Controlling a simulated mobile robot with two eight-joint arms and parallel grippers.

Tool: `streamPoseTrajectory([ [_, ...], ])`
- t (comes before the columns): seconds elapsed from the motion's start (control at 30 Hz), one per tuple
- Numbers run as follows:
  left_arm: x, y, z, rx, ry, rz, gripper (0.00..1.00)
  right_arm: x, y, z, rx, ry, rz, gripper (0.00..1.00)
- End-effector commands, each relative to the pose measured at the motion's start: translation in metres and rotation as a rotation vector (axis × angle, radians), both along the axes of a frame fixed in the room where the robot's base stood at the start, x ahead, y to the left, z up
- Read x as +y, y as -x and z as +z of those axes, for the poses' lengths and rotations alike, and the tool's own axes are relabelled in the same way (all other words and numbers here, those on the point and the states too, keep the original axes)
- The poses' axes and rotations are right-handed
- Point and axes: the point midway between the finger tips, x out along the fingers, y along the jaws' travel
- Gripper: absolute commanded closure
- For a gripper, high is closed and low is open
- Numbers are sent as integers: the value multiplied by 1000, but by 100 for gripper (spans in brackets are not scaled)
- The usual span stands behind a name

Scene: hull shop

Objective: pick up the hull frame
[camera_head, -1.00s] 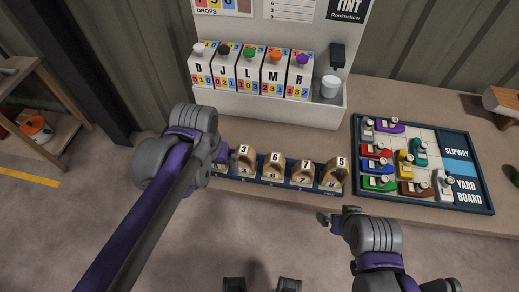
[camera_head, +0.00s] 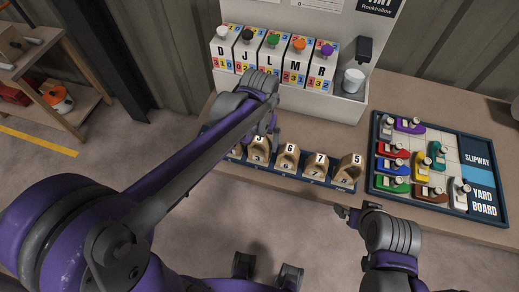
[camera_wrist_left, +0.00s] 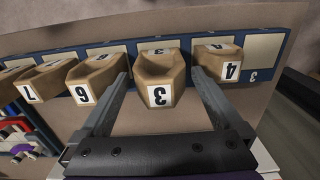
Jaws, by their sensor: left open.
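Several wooden hull frames with number labels stand in a row on a dark blue rack (camera_head: 300,179) at the bench's front edge. Frames 3 (camera_head: 258,152), 6 (camera_head: 287,156), 7 (camera_head: 317,166) and 5 (camera_head: 349,171) show in the head view. My left gripper (camera_head: 268,134) is over the left part of the row, and its arm hides some of it. In the left wrist view the open fingers (camera_wrist_left: 162,84) lie either side of frame 3 (camera_wrist_left: 158,92), with frame 4 (camera_wrist_left: 222,68) right and frame 6 (camera_wrist_left: 96,78) left. My right gripper (camera_head: 346,213) is low, before the bench; its jaws are unclear.
A yard board (camera_head: 440,214) with several coloured boats lies on the bench's right. Lettered boxes (camera_head: 270,58) and a white cup (camera_head: 353,80) stand on a white holder at the back. A wooden shelf (camera_head: 85,97) stands at far left. Floor before the bench is clear.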

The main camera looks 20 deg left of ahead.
Motion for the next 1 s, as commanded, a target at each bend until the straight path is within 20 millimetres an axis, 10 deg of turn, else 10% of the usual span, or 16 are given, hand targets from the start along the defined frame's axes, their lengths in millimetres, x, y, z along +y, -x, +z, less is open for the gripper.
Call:
streamPoseTrajectory([
  [0.43,0,-1,-26,0,0,0,0,0,1,-2,1,0,0,0],
  [0.9,0,-1,-26,0,0,0,83,0,1,-2,1,0,0,0],
  [1.0,0,-1,-25,0,0,0,83,0,0,-2,1,0,0,0],
])
